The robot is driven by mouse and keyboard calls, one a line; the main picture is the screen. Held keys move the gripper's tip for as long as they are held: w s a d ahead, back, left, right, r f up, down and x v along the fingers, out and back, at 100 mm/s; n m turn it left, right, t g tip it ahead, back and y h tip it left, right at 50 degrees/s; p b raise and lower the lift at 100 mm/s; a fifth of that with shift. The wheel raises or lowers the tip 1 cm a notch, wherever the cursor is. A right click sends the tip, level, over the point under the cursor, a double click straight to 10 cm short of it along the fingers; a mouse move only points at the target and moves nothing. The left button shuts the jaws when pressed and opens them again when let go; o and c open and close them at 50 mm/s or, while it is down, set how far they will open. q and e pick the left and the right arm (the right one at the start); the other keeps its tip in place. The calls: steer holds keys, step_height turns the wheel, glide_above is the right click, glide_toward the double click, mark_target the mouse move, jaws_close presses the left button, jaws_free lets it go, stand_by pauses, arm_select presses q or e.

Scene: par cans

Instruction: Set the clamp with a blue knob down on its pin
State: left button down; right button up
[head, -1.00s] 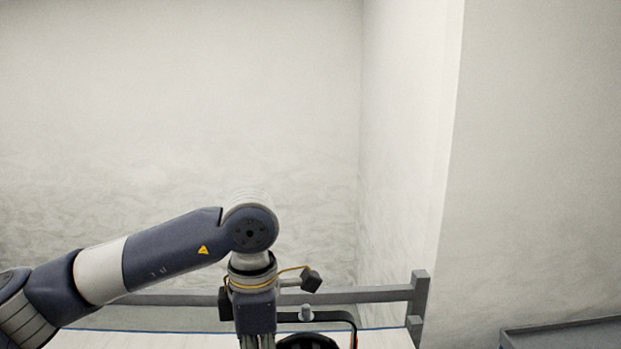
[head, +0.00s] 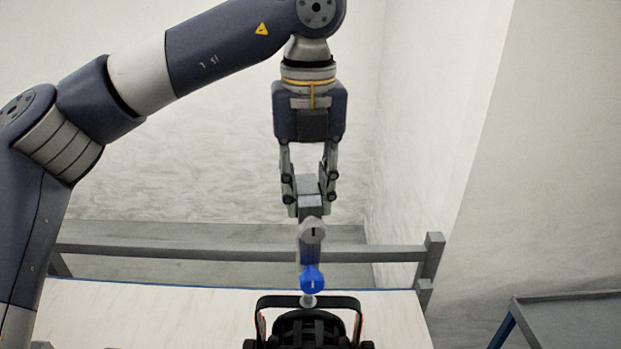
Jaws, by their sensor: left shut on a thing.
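My left gripper (head: 307,198) points down and is shut on the upper part of a grey clamp (head: 312,234). The clamp hangs upright below the fingers. Its blue knob (head: 312,279) faces me near its lower end. Just below the knob a short light-grey pin (head: 308,300) stands on the top bar of the black yoke of a par can (head: 307,330). The knob hides the space behind it, so I cannot tell whether the clamp touches the pin. My right gripper is not in view.
The par can is on a pale table (head: 170,312), cut off at the bottom of the view. A grey rail (head: 220,253) runs behind the table. A grey bench (head: 575,320) with a blue leg stands at the right. The tabletop left of the par can is clear.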

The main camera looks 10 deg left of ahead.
mark_target(307, 210)
arm_select(q)
steer(key=shift+s+f, duration=0.2)
steer(key=shift+f, duration=0.15)
steer(key=shift+f+b, duration=0.2)
steer(key=shift+b, duration=0.2)
steer(key=shift+w+f, duration=0.1)
steer(key=shift+f, duration=0.4)
steer(key=shift+f+b, duration=0.6)
steer(key=shift+b, duration=0.05)
steer(key=shift+f+b, duration=0.75)
steer(key=shift+f, duration=0.35)
steer(key=shift+f+b, duration=0.25)
steer(key=shift+b, duration=0.05)
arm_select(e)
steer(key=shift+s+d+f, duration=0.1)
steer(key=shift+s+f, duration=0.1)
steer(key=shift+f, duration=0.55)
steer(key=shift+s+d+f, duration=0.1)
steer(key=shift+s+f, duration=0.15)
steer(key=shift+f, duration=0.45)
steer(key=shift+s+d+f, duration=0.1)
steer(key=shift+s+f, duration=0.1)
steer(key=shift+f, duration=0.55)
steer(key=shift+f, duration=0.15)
